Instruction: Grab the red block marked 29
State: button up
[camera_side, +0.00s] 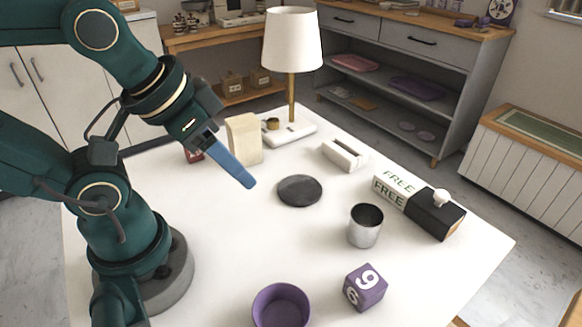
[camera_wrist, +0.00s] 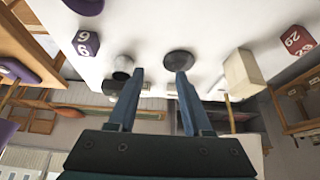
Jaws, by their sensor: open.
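The red block (camera_wrist: 294,41) shows at the right edge of the wrist view, with the white number 29 on one face. In the side view only a small dark red part of the red block (camera_side: 193,156) shows, behind my gripper and left of the beige block; the rest is hidden. My gripper (camera_side: 247,182) is above the table, angled down to the right, apart from the red block. In the wrist view my gripper (camera_wrist: 160,73) has its two blue fingers spread, with nothing between them.
A beige block (camera_side: 244,138) stands beside the red block. A lamp (camera_side: 291,100), dark disc (camera_side: 299,191), metal cup (camera_side: 365,226), purple numbered block (camera_side: 365,288), purple bowl (camera_side: 281,306), white holder (camera_side: 345,155) and black-and-white box (camera_side: 436,213) are on the white table (camera_side: 450,280).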

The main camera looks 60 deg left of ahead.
jog(key=o, duration=0.5)
